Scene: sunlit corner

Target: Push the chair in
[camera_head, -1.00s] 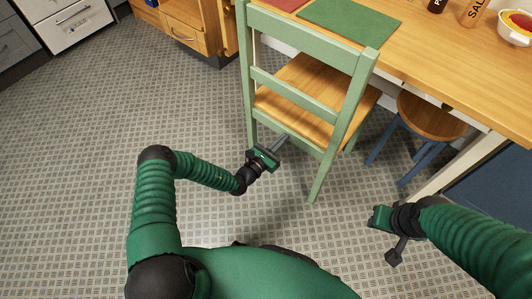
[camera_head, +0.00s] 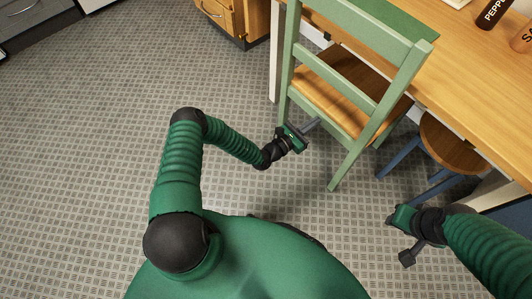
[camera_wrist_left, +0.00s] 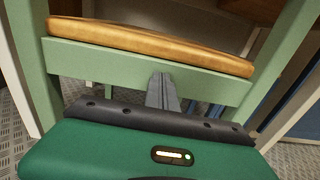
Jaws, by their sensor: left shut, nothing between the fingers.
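The green chair (camera_head: 338,78) with a wooden seat (camera_head: 322,98) stands at the wooden table (camera_head: 465,75), its back towards me and the seat's far part shaded by the tabletop. My left gripper (camera_head: 311,125) is shut and empty, low behind the chair between its rear legs. In the left wrist view, its closed fingers (camera_wrist_left: 163,92) point at the green rail (camera_wrist_left: 110,68) under the seat; they overlap it, but I cannot tell if they touch. My right gripper (camera_head: 405,240) is low at the right, apart from the chair; its jaw state is unclear.
A round stool (camera_head: 450,148) with blue legs stands right of the chair, partly under the table. A wooden cabinet (camera_head: 235,18) is at the back. Pepper (camera_head: 492,14) and salt (camera_head: 522,38) containers stand on the table. The floor (camera_head: 90,130) at left is clear.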

